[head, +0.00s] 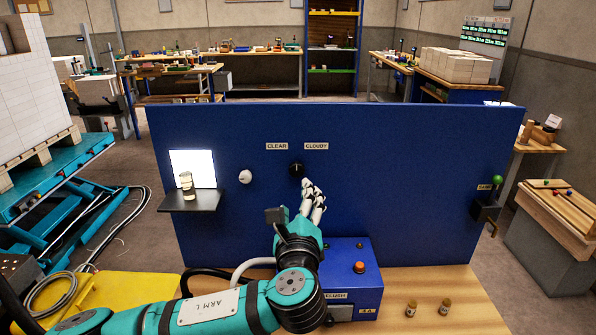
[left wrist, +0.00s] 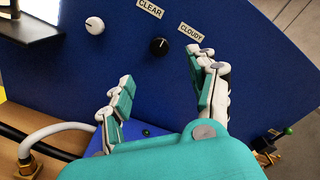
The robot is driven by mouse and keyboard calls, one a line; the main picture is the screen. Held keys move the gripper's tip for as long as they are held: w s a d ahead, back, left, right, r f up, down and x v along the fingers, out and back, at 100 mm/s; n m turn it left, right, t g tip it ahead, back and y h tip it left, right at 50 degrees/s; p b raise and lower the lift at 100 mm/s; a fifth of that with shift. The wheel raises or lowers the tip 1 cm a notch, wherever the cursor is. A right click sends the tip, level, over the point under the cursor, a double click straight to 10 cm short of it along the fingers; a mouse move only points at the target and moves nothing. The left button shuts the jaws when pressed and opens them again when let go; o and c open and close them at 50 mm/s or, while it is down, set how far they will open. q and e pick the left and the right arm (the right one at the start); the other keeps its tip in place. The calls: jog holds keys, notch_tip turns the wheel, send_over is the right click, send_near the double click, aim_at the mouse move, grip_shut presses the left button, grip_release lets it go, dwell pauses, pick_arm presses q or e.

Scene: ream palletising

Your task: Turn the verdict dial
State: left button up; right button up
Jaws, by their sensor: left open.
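The verdict dial (head: 296,169) is a small black knob with a pale mark, on the blue panel (head: 400,180) below the CLEAR (head: 277,146) and CLOUDY (head: 316,146) labels. The mark looks roughly upright in the head view. The dial also shows in the left wrist view (left wrist: 158,46), uncovered, between and beyond the fingertips. My left gripper (head: 313,190) is open and empty, just below and right of the dial in the head view. The fingers (left wrist: 167,67) appear apart from the dial. My right gripper is not in view.
A white knob (head: 245,177) sits left of the dial. A lit white square (head: 192,168) stands behind a vial (head: 187,185) on a black shelf (head: 190,202).

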aim_at(297, 173)
pick_arm(q)
jog(key=w+p, duration=0.1)
jog(key=w, duration=0.9)
jog(key=shift+w+p, duration=0.2)
jog(key=shift+p, duration=0.15)
jog(key=shift+w, duration=0.65)
jog(key=c, duration=1.1)
jog(key=shift+f, duration=0.1)
jog(key=shift+c, duration=0.2)
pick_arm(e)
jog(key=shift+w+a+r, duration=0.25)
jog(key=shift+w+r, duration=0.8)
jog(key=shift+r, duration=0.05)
